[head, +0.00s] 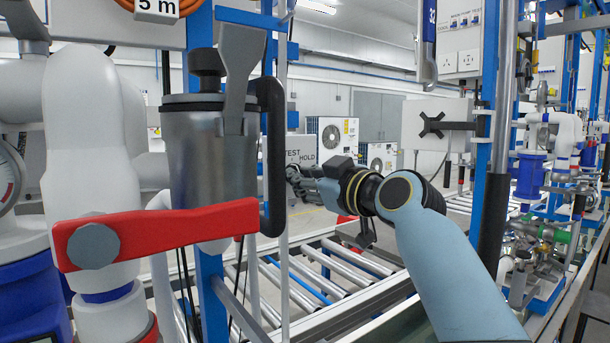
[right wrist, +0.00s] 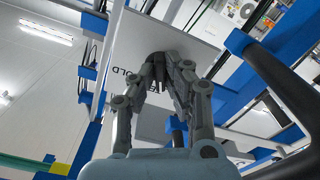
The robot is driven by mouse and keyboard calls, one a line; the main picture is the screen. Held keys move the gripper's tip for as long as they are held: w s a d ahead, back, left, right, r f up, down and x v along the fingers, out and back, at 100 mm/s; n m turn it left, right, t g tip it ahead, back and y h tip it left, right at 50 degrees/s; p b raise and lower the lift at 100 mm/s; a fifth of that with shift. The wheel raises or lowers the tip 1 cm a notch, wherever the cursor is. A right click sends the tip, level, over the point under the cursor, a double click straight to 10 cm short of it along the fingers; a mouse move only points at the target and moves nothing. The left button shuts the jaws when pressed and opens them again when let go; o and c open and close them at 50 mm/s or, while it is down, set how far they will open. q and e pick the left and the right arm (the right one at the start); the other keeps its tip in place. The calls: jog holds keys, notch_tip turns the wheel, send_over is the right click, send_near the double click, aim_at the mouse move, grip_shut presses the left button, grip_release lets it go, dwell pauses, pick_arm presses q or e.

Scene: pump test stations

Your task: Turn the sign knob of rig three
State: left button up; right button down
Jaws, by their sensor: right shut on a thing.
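The sign plate (head: 301,152) with the words TEST and HOLD stands behind the grey canister's black handle in the head view. My right gripper (head: 294,174) reaches it from the right, with its fingertips at the plate's lower left. In the right wrist view the sign's grey face (right wrist: 205,30) fills the upper middle, with part of the word HOLD showing. There my right gripper (right wrist: 164,76) is shut on the dark sign knob (right wrist: 158,66), which is mostly hidden between the fingers. My left gripper is in neither view.
A grey canister (head: 205,150) with a red lever (head: 160,232) and black handle (head: 274,150) stands close on the left. A blue upright (head: 492,140) rises right of my right arm. A roller conveyor (head: 330,270) runs below. A black cross handle (head: 433,125) sits on a box to the right.

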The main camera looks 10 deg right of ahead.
jog(key=shift+s+a+m+p, duration=0.1)
jog(key=shift+m+p, duration=1.45)
jog(key=shift+m, duration=1.95)
jog(key=shift+a+m+p, duration=0.1)
jog(key=shift+m+p, duration=1.4)
jog(key=shift+m, duration=2)
jog(key=c, duration=1.4)
grip_release()
jog(key=v, duration=1.2)
